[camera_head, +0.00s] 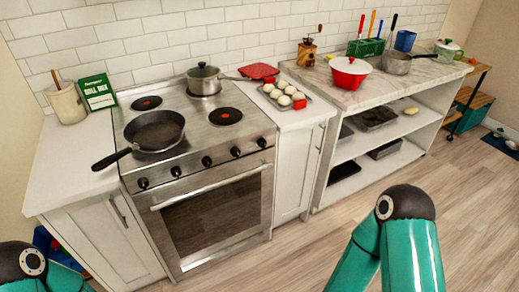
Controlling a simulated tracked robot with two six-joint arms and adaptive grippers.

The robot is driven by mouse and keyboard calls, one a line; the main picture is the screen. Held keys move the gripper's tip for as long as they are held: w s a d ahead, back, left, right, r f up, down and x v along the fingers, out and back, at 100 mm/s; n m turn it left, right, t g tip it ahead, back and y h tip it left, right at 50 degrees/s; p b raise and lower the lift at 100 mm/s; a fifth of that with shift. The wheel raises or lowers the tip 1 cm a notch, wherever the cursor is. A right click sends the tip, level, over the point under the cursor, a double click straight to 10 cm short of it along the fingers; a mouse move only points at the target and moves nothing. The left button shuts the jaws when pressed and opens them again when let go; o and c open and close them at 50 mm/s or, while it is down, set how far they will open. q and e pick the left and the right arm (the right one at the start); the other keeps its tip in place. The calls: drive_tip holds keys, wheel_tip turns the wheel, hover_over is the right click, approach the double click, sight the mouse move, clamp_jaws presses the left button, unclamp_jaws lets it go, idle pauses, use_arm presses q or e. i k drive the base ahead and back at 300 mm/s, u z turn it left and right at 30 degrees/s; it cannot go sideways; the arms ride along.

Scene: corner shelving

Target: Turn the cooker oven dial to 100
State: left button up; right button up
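The cooker (160,222) stands left of centre, with a steel front and a shut oven door (212,216) with a dark window. Several black dials sit in a row on its front panel, from the leftmost dial (143,183) past the middle dial (207,161) to the rightmost dial (262,142). Their markings are too small to read, so I cannot tell which one is the oven dial or its setting. Only links of my two arms show, at the lower left and lower right, apart from the cooker. Neither gripper is in view.
A black frying pan (155,131) rests on the hob, its handle reaching out over the left counter. A lidded steel pot (204,79) sits at the back. The oven door handle (211,187) juts out below the dials. The wooden floor (285,268) before the cooker is clear.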

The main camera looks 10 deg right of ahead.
sight(262, 143)
drive_tip(key=u, duration=0.25)
drive_tip(key=i, duration=1)
drive_tip(key=z, duration=0.35)
